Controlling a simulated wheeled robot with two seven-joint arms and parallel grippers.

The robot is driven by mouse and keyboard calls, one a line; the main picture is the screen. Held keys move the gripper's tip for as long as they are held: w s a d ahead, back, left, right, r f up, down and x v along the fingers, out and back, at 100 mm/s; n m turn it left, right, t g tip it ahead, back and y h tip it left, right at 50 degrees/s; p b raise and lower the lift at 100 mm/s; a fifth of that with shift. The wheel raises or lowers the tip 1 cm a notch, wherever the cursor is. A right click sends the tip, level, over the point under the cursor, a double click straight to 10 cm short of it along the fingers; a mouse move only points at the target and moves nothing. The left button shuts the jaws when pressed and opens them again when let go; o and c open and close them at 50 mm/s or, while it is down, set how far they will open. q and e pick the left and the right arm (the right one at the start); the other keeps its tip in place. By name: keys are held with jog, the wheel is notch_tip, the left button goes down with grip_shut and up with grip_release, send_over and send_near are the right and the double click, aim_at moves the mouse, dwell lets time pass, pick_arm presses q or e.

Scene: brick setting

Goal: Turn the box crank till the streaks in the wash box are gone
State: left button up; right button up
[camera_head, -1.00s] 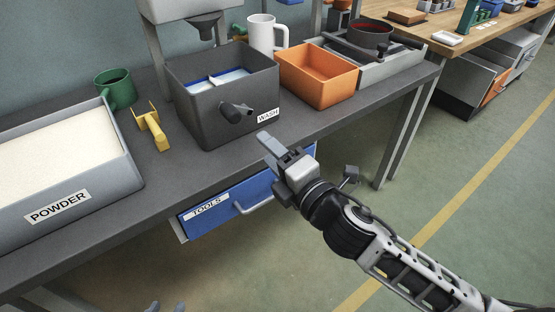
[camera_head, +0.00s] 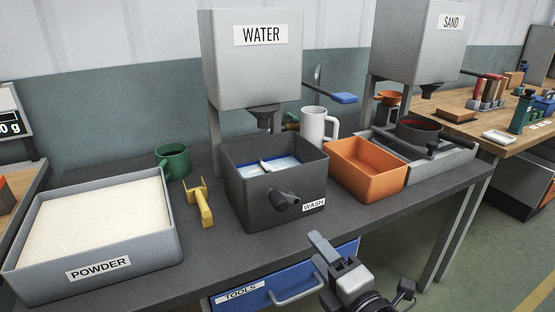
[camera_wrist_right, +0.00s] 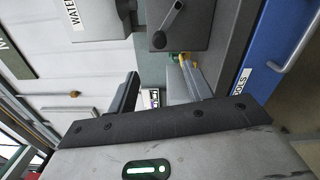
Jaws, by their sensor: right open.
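The dark grey wash box (camera_head: 250,200) stands on the bench with a WASH label on its front. Its crank (camera_head: 285,200) sticks out of the front wall, with the handle toward the right. Inside, pale bluish-white contents (camera_head: 285,167) show with a blue-edged strip across; I cannot make out separate streaks. My right gripper (camera_head: 322,243) is open and empty, in front of the bench, below and right of the crank and apart from it. In the right wrist view, the crank (camera_wrist_right: 166,28) shows beyond the open fingers (camera_wrist_right: 160,88). My left gripper is out of view.
A yellow-handled tool (camera_head: 202,206) and green mug (camera_head: 172,160) lie left of the box, beside the powder tray (camera_head: 150,262). An orange bin (camera_head: 368,180) and white mug (camera_head: 314,124) stand right and behind. The water dispenser (camera_head: 252,75) is above; a blue drawer (camera_head: 245,300) is below.

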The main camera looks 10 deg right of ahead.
aim_at(284, 208)
jog(key=w+a+m, duration=0.1)
jog(key=w+m, duration=0.4)
jog(key=m, duration=0.2)
jog(key=w+a+m+b, duration=0.1)
jog(key=w+a+m, duration=0.1)
jog(key=w+m, duration=0.3)
jog(key=w+a+m, duration=0.2)
jog(key=w+m, duration=0.3)
jog(key=m, duration=0.4)
jog(key=shift+a+r+m+b, duration=0.1)
jog(key=shift+a+m+b, duration=0.15)
jog(key=shift+m+b, duration=0.1)
grip_shut()
